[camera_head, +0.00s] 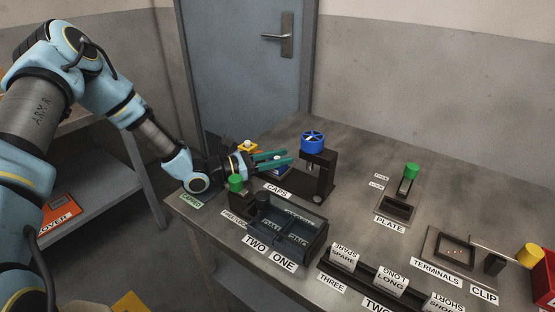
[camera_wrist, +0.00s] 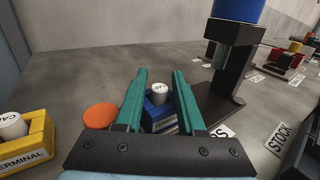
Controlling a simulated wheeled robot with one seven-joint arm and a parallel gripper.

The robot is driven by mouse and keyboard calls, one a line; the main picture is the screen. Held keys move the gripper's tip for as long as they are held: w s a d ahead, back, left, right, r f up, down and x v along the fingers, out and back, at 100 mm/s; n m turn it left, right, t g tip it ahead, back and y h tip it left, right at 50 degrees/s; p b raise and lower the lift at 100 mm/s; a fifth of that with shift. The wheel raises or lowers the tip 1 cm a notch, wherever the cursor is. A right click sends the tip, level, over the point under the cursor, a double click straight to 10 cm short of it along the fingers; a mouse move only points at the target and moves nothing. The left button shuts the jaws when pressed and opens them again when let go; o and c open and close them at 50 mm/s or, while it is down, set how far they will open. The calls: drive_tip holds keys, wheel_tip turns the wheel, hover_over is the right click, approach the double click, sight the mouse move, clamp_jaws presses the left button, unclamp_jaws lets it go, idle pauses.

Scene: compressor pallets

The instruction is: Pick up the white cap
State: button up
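Two white cylindrical pieces with dark lettering show in the wrist view. One white cap (camera_wrist: 159,92) stands in a blue holder (camera_wrist: 160,112), seen between my fingers. The other white piece (camera_wrist: 12,125) sits in a yellow holder (camera_wrist: 38,143) at the left edge; its lettering starts "CA". In the head view the yellow holder (camera_head: 247,148) shows behind my gripper, and the blue holder is mostly hidden by the fingers. My gripper (camera_head: 290,158) has two green fingers, spread apart with nothing between the tips. In the wrist view it (camera_wrist: 159,75) points toward the blue holder, apart from it.
A black stand with a blue top (camera_head: 312,141) rises just right of my fingers. A dark divided tray (camera_head: 290,235) and a green knob (camera_head: 236,183) are in front. An orange disc (camera_wrist: 101,116) lies left of the fingers. A plate fixture (camera_head: 397,208) stands farther right.

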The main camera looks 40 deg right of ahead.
drive_tip(key=shift+x, duration=1.15)
clamp_jaws()
